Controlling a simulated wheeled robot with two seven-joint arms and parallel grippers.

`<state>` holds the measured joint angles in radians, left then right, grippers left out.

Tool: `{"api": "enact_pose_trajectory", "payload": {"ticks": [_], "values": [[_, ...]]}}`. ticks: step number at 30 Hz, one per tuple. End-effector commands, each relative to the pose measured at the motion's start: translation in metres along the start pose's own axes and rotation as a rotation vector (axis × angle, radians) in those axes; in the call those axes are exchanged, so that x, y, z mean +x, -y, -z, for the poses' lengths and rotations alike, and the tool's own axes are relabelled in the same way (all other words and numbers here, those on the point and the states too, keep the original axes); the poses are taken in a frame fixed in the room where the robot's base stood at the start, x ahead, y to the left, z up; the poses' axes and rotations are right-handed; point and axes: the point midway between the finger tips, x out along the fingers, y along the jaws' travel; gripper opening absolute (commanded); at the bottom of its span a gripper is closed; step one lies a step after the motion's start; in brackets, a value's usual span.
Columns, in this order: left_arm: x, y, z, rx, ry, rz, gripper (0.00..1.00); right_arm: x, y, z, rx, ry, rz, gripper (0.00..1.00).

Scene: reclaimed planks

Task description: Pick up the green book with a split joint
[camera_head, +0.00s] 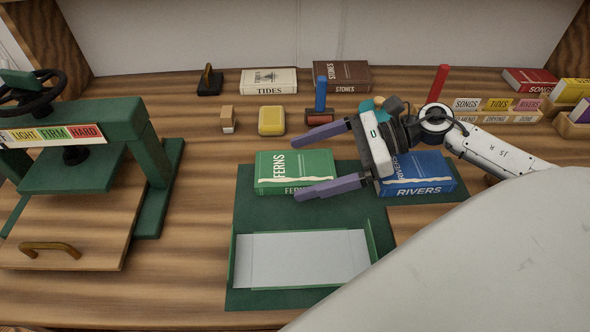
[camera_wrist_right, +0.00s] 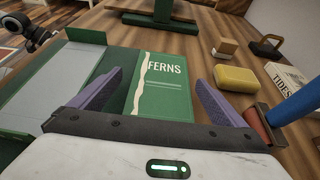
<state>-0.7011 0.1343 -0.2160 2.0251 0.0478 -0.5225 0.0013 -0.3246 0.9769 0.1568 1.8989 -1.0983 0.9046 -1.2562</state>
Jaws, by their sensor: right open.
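The green book (camera_head: 293,168), titled FERNS, lies flat on the dark green mat (camera_head: 245,215). A pale, ragged split runs along its joint near the spine. In the right wrist view, the green book (camera_wrist_right: 160,82) lies ahead, between the two purple fingers. My right gripper (camera_head: 330,160) comes in from the right. It is open and empty, with its fingertips at the book's right part in the head view. In the right wrist view, my right gripper (camera_wrist_right: 160,88) has its fingers spread to either side of the book. My left gripper is not in view.
A blue RIVERS book (camera_head: 425,170) lies under my right wrist. A grey-lined green tray (camera_head: 300,258) is in front. A green press (camera_head: 95,160) stands left. A yellow block (camera_head: 271,120) and blue-handled tool (camera_head: 320,95) stand behind the book.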

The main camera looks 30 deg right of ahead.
Motion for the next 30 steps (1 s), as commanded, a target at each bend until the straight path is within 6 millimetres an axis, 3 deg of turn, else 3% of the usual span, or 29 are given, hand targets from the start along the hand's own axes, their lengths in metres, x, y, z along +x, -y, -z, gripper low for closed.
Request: {"api": "enact_pose_trajectory", "payload": {"ticks": [6,15,24,30], "values": [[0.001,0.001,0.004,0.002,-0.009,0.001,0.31,0.025,0.002,0.0,0.001,0.003,0.001,0.95],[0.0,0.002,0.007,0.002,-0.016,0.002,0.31,0.029,0.002,0.001,0.001,0.0,0.0,0.94],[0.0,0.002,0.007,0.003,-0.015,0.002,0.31,0.029,0.002,0.0,0.001,0.002,0.001,0.45],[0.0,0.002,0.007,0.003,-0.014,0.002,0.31,0.028,0.002,-0.001,0.0,0.002,0.001,0.45]]}}
